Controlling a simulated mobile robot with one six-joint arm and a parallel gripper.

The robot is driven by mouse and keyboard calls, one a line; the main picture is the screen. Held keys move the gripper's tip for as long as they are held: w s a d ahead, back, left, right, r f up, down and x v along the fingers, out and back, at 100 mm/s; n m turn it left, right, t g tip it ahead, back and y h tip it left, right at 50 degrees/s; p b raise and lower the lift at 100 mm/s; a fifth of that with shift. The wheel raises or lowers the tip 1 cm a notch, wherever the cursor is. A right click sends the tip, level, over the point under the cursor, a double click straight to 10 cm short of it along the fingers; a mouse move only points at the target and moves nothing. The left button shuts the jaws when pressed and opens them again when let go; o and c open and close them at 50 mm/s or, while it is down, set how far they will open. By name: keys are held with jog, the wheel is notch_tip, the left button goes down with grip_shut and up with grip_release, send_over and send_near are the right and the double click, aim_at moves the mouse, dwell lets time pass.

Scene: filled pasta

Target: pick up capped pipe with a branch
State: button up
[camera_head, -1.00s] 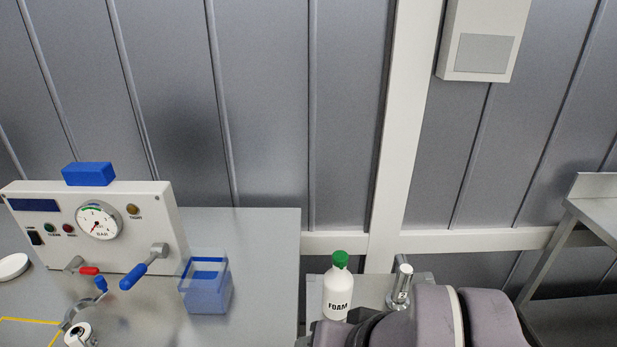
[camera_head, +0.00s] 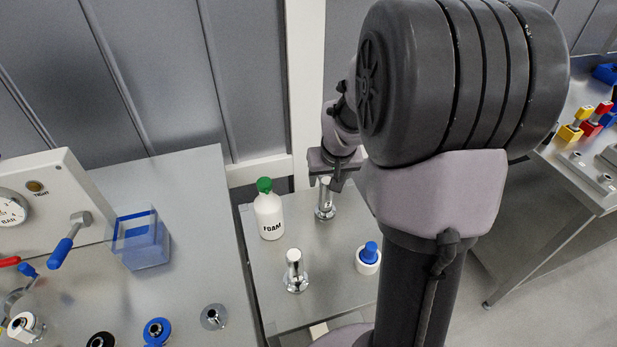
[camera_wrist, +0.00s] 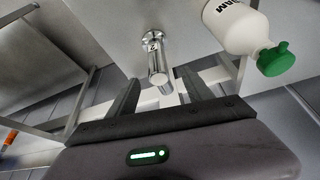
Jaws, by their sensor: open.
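A shiny metal pipe on a round flange (camera_head: 325,203) stands upright at the back of the small grey table, right of the white bottle. It also shows in the wrist view (camera_wrist: 153,56), with a small dark mark on its side; I cannot clearly make out a branch. A second metal pipe on a flange (camera_head: 294,271) stands nearer the front; which one is the capped pipe with a branch is unclear. My gripper (camera_wrist: 160,90) is open and empty, its fingers on either side of the first pipe's near end in the picture. My arm partly hides the gripper in the head view.
A white FOAM bottle with a green cap (camera_head: 269,214) stands close left of the pipe. A white piece with a blue top (camera_head: 368,257) stands at the table's right. A blue bin (camera_head: 141,240) is on the left bench. The table's middle is mostly clear.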

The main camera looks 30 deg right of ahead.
aim_at(328, 182)
jog(key=x, duration=0.2)
jog(key=b+x, duration=0.1)
jog(key=x, duration=0.1)
jog(key=b+x, duration=0.1)
jog(key=x, duration=0.1)
jog(key=shift+w+d, duration=0.15)
jog(key=shift+d, duration=0.15)
jog(key=shift+r, duration=0.1)
grip_shut()
